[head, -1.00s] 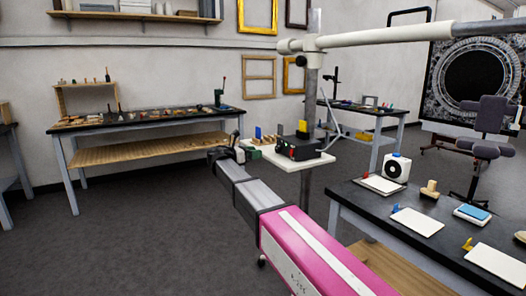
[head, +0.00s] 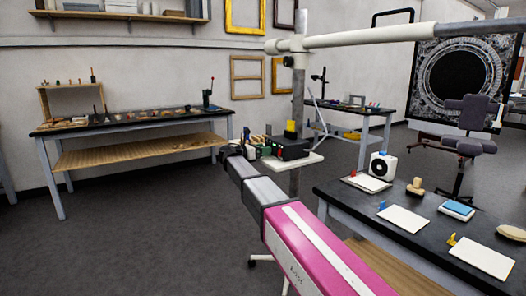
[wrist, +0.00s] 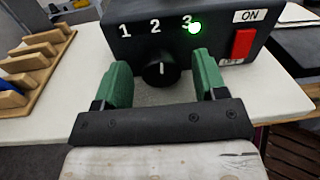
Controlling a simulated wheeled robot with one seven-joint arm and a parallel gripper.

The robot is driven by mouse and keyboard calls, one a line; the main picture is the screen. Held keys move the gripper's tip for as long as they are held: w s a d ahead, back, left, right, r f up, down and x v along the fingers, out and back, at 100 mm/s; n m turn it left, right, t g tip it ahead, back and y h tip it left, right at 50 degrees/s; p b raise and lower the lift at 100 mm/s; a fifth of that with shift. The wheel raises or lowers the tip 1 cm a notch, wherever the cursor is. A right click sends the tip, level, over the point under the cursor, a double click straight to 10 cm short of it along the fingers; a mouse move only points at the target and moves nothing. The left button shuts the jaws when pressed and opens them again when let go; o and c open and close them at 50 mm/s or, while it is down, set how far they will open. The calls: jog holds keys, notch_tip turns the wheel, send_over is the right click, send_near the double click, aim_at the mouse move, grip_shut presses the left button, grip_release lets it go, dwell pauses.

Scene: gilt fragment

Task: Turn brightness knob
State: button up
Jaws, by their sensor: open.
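The brightness knob (wrist: 162,70) is a round black dial with a pale pointer line, on the front of a black control box (wrist: 190,45). The numbers 1, 2 and 3 stand above it, and the pointer is roughly upright, towards 2. A green light (wrist: 194,28) glows by the 3. My gripper (wrist: 163,75) is open, with one green finger on each side of the knob, apart from it as far as I can see. In the head view the box (head: 291,149) sits on a white stand, partly behind my arm; the knob is too small to make out there.
A red switch (wrist: 242,43) under an ON label is to the right of the knob. A wooden rack (wrist: 38,60) stands at left on the white shelf (wrist: 262,95). A black-topped table (head: 330,190) with white pads is at right.

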jog(key=c, duration=0.9)
jog(key=shift+m, duration=1.5)
jog(key=o, duration=0.9)
jog(key=v, duration=1)
jog(key=shift+s+a+r, duration=0.15)
jog(key=shift+s+a, duration=0.1)
jog(key=shift+a, duration=0.05)
